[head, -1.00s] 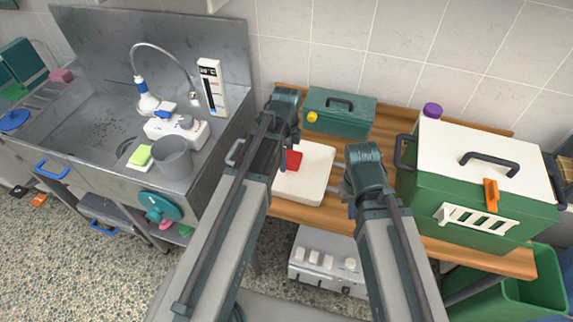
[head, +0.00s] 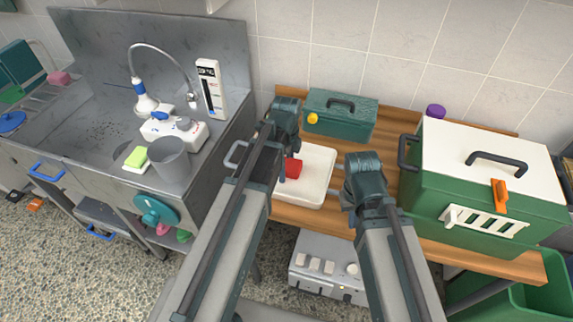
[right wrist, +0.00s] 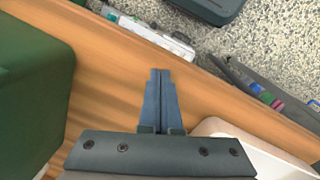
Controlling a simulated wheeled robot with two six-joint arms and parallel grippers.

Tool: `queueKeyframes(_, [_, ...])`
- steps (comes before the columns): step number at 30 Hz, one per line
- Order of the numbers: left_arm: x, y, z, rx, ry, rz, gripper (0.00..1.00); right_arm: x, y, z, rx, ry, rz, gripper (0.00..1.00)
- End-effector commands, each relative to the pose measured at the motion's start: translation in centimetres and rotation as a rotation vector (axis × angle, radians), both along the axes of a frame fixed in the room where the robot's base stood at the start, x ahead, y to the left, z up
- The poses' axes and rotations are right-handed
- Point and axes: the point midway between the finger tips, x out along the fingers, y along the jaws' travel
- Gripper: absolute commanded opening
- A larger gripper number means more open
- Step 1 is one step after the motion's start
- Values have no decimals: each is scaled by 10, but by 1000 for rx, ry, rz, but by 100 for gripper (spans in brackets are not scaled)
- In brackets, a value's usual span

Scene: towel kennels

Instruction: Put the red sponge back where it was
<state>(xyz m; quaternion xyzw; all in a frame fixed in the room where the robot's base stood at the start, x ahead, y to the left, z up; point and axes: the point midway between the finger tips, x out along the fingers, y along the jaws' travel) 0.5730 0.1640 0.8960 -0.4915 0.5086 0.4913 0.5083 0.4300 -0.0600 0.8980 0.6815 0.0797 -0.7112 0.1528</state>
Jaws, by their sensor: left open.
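The red sponge (head: 293,169) is a small red block over the white tray (head: 316,178) on the wooden table. My left gripper (head: 284,171) is open, with a dark finger right at the sponge's left side. My left arm covers part of the sponge and tray, so I cannot tell whether the finger touches it. My right gripper is near the tray's right edge in the head view. In the right wrist view its fingers (right wrist: 160,95) are together and empty above the wood.
A green toolbox (head: 340,118) stands behind the tray. A large green box with a white lid (head: 485,155) stands at the right. The steel sink at the left holds a grey bucket (head: 170,160) and a yellow-green sponge (head: 136,157). Bare wood lies between tray and box.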

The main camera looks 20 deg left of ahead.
Motion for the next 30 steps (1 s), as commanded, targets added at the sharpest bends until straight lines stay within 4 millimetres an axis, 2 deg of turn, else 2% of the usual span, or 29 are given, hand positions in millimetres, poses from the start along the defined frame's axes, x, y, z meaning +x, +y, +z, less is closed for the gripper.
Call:
queueKeyframes(5, [0,0,2,0,0,0,100,0,0,2,0,0,0,0])
queueKeyframes(11, [0,0,14,0,0,0,100,0,0,14,0,0,0,0])
queueKeyframes(17, [0,0,39,0,0,0,100,0,0,39,0,0,0,0])
queueKeyframes(30, [0,0,106,0,0,0,100,0,0,106,0,0,1,0])
